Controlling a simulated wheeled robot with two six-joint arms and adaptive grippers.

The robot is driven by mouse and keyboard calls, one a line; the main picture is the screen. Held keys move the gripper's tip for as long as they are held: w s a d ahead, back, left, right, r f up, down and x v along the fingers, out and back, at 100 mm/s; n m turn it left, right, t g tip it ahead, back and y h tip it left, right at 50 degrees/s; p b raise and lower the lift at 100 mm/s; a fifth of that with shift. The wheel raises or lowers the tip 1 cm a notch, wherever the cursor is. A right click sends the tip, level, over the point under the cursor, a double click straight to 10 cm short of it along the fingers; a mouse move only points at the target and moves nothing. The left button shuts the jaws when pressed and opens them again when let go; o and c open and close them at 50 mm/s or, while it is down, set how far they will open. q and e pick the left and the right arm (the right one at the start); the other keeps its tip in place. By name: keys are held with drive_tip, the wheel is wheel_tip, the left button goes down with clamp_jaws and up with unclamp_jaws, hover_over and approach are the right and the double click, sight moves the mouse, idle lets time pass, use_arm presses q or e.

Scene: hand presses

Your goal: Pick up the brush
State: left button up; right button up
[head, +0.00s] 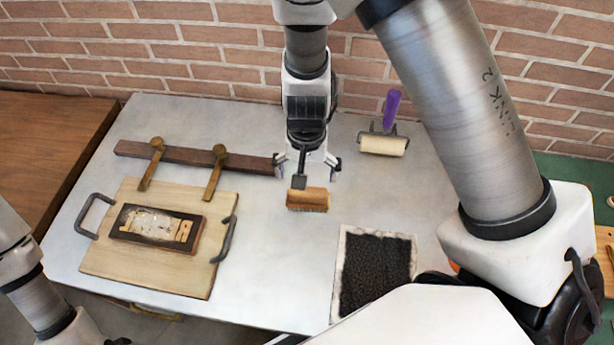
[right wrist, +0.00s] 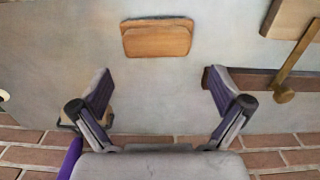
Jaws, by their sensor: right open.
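The brush (head: 307,200), a tan wooden block with bristles along its lower edge, lies on the grey table near its middle. It also shows in the right wrist view (right wrist: 157,40), beyond the fingertips and roughly centred between them. My right gripper (head: 306,168) reaches down from the back above the table, with its fingers spread on either side and nothing between them. A dark upright piece shows just behind the brush; I cannot tell whether it belongs to the brush. The brush is not gripped. My left arm shows at the lower left, its gripper out of view.
A roller (head: 383,145) with a purple handle lies at the back right. A black ink pad (head: 376,272) is at the front right. A wooden board (head: 101,262) with handles and a framed block is at the left. A dark bar (head: 132,149) lies behind it. A brick wall bounds the back.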

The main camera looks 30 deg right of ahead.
sight(308, 191)
drive_tip(key=shift+s+a+f, duration=0.3)
drive_tip(key=shift+s+f, duration=0.45)
drive_tip(key=shift+f, duration=0.15)
drive_tip(key=f, duration=0.1)
drive_tip(key=f+b, duration=0.1)
drive_tip(key=f, duration=0.2)
drive_tip(key=shift+w+d+f, duration=0.15)
drive_tip(key=shift+w+d, duration=0.15)
drive_tip(key=shift+w, duration=0.2)
drive_tip(key=shift+s+a, duration=0.1)
drive_tip(key=shift+s, duration=0.15)
drive_tip(key=c, duration=0.3)
drive_tip(key=shift+s+r, duration=0.1)
drive_tip(key=shift+r, duration=0.1)
drive_tip(key=c, duration=0.7)
drive_tip(key=shift+r, duration=0.1)
